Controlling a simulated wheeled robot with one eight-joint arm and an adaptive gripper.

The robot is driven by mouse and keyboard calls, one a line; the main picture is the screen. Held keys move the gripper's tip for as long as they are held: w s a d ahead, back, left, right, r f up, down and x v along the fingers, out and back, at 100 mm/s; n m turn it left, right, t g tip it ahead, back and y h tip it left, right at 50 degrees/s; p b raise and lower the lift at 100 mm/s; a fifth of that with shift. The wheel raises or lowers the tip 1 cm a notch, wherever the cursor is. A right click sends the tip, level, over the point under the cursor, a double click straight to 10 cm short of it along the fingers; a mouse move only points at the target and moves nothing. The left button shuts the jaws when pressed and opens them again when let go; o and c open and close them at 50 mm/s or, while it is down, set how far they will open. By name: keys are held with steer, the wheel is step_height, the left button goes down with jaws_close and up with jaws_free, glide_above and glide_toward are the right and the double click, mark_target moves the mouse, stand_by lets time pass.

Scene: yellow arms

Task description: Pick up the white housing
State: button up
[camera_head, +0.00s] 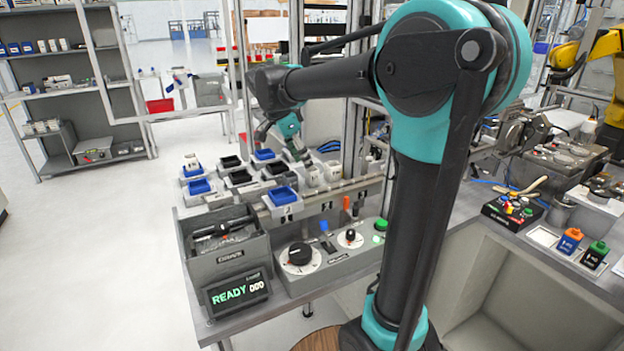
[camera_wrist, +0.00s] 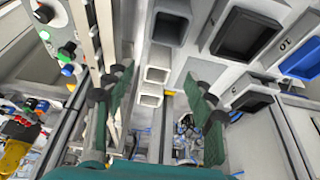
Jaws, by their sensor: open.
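In the wrist view, two pale square open-topped housings lie between my fingers: a white housing (camera_wrist: 150,96) and a greyer one (camera_wrist: 157,75) just above it in the picture. In the head view, white housings (camera_head: 311,175) stand at the right end of the bin rows, close below my gripper (camera_head: 297,151). My gripper also shows in the wrist view (camera_wrist: 158,98), with its two green fingers spread wide and nothing held. The fingers look apart from the housings. The exact gap in height is hard to tell.
Blue bins (camera_head: 283,196) and black bins (camera_head: 240,178) sit beside the housings. A dark bin (camera_wrist: 247,35) is at upper right in the wrist view. A rail and post run close by. A knob panel (camera_head: 318,260) and grey box (camera_head: 225,240) stand in front.

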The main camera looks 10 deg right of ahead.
mark_target(312, 173)
steer(key=x, duration=0.2)
steer(key=d+x, duration=0.1)
steer(key=x, duration=0.2)
steer(key=shift+w+r, duration=0.1)
steer(key=shift+d+f, duration=0.15)
steer(key=shift+f, duration=0.4)
steer(key=shift+c, duration=0.5)
steer(key=c, duration=1)
